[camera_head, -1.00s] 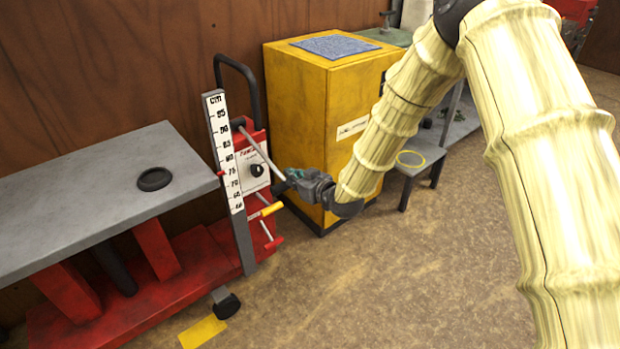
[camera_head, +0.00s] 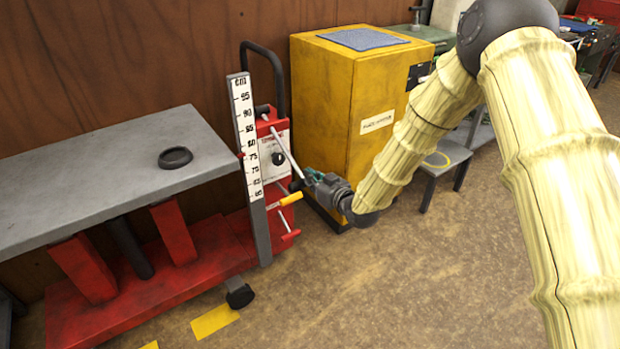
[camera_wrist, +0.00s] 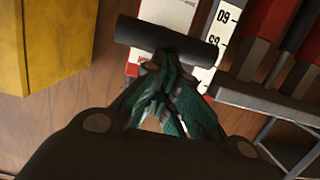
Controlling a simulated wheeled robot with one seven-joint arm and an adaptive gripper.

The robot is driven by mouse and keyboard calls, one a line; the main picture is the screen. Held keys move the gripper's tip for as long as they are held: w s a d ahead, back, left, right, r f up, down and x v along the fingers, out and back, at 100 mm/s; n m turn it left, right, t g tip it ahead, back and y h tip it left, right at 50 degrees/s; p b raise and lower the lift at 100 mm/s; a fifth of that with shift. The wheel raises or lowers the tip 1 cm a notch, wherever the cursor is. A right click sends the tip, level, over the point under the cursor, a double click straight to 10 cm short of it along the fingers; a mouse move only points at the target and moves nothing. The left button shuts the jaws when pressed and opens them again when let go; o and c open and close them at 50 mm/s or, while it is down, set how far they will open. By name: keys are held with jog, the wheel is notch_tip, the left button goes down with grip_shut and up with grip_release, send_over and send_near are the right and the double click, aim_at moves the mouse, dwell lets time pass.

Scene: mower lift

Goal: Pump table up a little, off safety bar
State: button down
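The grey lift table (camera_head: 90,185) stands at the left on red legs over a red base. A white cm scale (camera_head: 247,140) stands upright at its right end, with a small red pointer near the 75 to 80 marks. A red pump unit (camera_head: 272,125) with a white panel and dark knob is behind the scale. A thin pump lever (camera_head: 287,150) slants down right to a dark grip. My gripper (camera_head: 308,180) is at that grip. In the wrist view my fingers (camera_wrist: 165,75) close together at the dark cylindrical grip (camera_wrist: 165,38). The safety bar is not clearly identifiable.
A yellow-ended rod (camera_head: 290,199) sticks out below the lever. A yellow cabinet (camera_head: 350,100) stands close behind my gripper. A low stool (camera_head: 440,170) is to its right. A black ring (camera_head: 175,157) lies on the table. The floor in front is clear.

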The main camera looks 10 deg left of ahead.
jog(key=shift+s+d+f, duration=0.1)
jog(key=shift+s+f, duration=0.1)
jog(key=shift+f, duration=0.25)
jog(key=shift+s+f, duration=0.15)
jog(key=shift+f, duration=0.3)
jog(key=s+d+r+p, duration=0.2)
jog(key=s+d+r, duration=0.4)
jog(key=s+d, duration=0.2)
jog(key=shift+s+r, duration=0.15)
jog(key=shift+s, duration=0.2)
jog(key=s+d+f+m+g+h, duration=0.25)
jog(key=s+d+f, duration=0.25)
jog(key=s+f, duration=0.35)
jog(key=s+d+f+m+g+h, duration=0.25)
jog(key=s+d+f, duration=0.25)
jog(key=s+f, duration=0.4)
jog(key=s+d+f+m+g+h, duration=0.1)
jog(key=s+d+f+g+h, duration=0.15)
jog(key=s+d+f, duration=0.45)
jog(key=s+d+f+m+g+h, duration=0.1)
jog(key=s+d+f+g, duration=0.2)
jog(key=s, duration=0.7)
jog(key=s+d+f+m+g+h, duration=0.2)
jog(key=s+f, duration=0.3)
jog(key=s, duration=0.4)
notch_tip(320, 180, up, 12)
jog(key=p, duration=1.2)
jog(key=shift+d+r+p, duration=0.15)
jog(key=shift+r+p, duration=0.1)
jog(key=shift+p, duration=0.15)
